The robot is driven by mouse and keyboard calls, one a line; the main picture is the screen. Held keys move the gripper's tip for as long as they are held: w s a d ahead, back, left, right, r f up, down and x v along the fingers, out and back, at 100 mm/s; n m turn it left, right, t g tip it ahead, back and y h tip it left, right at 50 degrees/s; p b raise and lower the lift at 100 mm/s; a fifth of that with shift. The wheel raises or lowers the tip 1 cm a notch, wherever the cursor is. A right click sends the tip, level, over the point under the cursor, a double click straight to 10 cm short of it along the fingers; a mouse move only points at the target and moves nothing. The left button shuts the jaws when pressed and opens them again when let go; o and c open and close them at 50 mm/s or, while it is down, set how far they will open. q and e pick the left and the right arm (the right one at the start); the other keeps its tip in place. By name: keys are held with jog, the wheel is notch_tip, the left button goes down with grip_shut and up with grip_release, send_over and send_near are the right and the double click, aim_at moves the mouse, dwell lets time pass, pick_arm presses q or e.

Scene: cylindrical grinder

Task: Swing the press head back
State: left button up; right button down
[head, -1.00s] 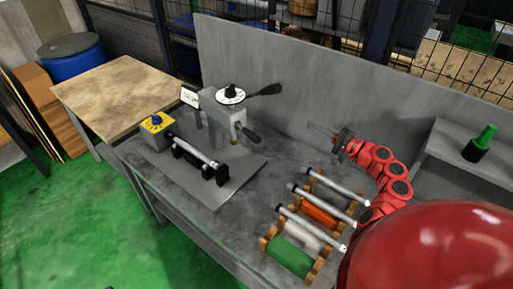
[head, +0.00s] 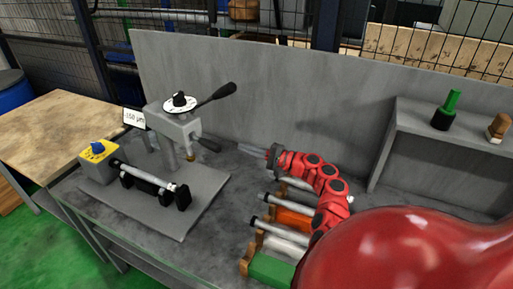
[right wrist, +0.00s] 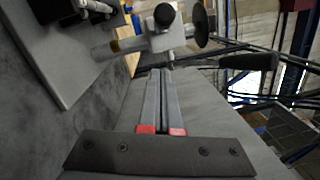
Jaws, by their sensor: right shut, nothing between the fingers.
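The press head (head: 175,126) is a grey block on a post, with a white dial on top. A long black-knobbed lever (head: 217,94) reaches up to the right from the dial, and a shorter handle (head: 208,144) points right below it. A roller on black supports (head: 148,181) lies in front of the head. My right gripper (head: 256,152) is shut and empty, right of the head and apart from it. In the right wrist view its fingers (right wrist: 160,100) lie together, with the head (right wrist: 165,38) and lever (right wrist: 250,62) beyond them. My left gripper is not in view.
Cradles with rods (head: 268,226) stand on the bench below my right arm. A grey back panel (head: 300,95) rises behind. A shelf at right holds a green-topped bottle (head: 445,112). A small display (head: 134,119) stands left of the head.

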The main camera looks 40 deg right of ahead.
jog(key=shift+w+a+r+p, duration=0.25)
jog(key=shift+w+a+p, duration=0.1)
jog(key=shift+a+p, duration=0.4)
jog(key=shift+w+a+r+p, duration=0.2)
jog(key=shift+w+a+p, duration=0.25)
jog(key=shift+a, duration=0.55)
jog(key=shift+w+a+r+p, duration=0.3)
jog(key=shift+a+p, duration=0.4)
jog(key=shift+a, duration=0.15)
jog(key=shift+a+f, duration=0.1)
